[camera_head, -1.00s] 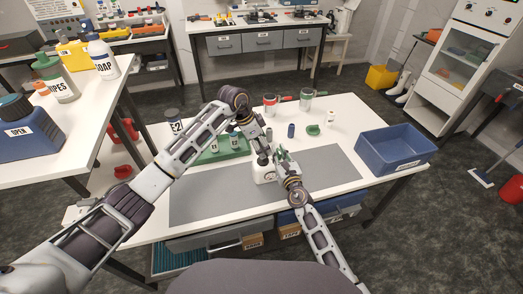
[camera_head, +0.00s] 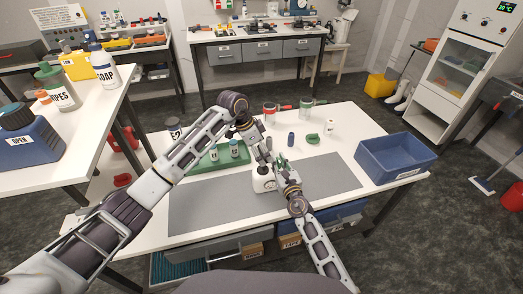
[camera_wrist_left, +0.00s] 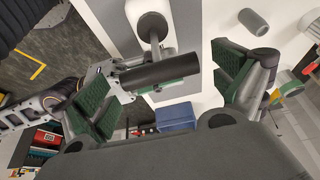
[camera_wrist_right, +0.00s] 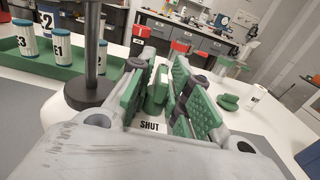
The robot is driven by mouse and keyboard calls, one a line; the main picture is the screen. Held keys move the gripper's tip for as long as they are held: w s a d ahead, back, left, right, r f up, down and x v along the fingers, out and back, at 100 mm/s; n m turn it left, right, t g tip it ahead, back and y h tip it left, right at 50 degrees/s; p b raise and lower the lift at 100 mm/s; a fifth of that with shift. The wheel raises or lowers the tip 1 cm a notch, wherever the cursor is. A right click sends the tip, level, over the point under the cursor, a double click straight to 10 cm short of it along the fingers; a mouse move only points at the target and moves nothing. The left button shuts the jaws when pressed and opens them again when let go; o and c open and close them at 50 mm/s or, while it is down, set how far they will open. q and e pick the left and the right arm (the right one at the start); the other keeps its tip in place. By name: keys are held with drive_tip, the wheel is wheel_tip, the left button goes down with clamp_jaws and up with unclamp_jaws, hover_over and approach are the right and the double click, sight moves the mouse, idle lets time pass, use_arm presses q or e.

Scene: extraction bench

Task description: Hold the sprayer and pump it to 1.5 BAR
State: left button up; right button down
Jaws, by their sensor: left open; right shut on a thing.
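The sprayer (camera_head: 263,183) is a white bottle standing on the grey mat; a small dial shows on its front, too small to read. My right gripper (camera_head: 283,164) is shut on the sprayer's green and white upper part, seen between the pads in the right wrist view (camera_wrist_right: 160,88). A dark pump rod with a black collar (camera_wrist_right: 90,92) rises beside it. My left gripper (camera_head: 263,155) is above the sprayer. In the left wrist view its green pads (camera_wrist_left: 165,85) are apart, with the black pump handle (camera_wrist_left: 158,73) between them; contact is unclear.
A green tray (camera_head: 208,163) with labelled bottles stands left of the sprayer. A blue bin (camera_head: 397,158) is at the right. The grey mat (camera_head: 205,205) is mostly clear.

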use_arm(q)
drive_tip(key=v, duration=1.2)
idle(0.3)
drive_tip(key=c, duration=0.5)
drive_tip(key=shift+w+d+r+m, duration=0.2)
drive_tip(key=shift+d+r+m, duration=0.1)
drive_tip(key=shift+d+r, duration=0.1)
drive_tip(key=c, duration=0.5)
drive_tip(key=d+r+m, duration=0.1)
drive_tip(key=w+d+r+m, duration=0.1)
drive_tip(key=d+r, duration=0.1)
drive_tip(key=d+r+m, duration=0.1)
drive_tip(key=shift+w+d+r+m, duration=0.2)
drive_tip(key=shift+w+d+m, duration=0.15)
drive_tip(key=shift+d+m, duration=0.05)
clamp_jaws()
drive_tip(key=shift+w+a+f+m+g+y, duration=0.15)
drive_tip(key=shift+a+m+g+y, duration=0.4)
drive_tip(key=shift+m, duration=1.7)
drive_tip(key=shift+w+a+r+m+g+y, duration=0.2)
drive_tip(key=shift+a+m+g, duration=0.55)
drive_tip(key=shift+m, duration=1.45)
drive_tip(key=shift+w+a+f+m+g+y, duration=0.15)
drive_tip(key=shift+a+m+g+y, duration=0.5)
drive_tip(key=shift+m, duration=1.6)
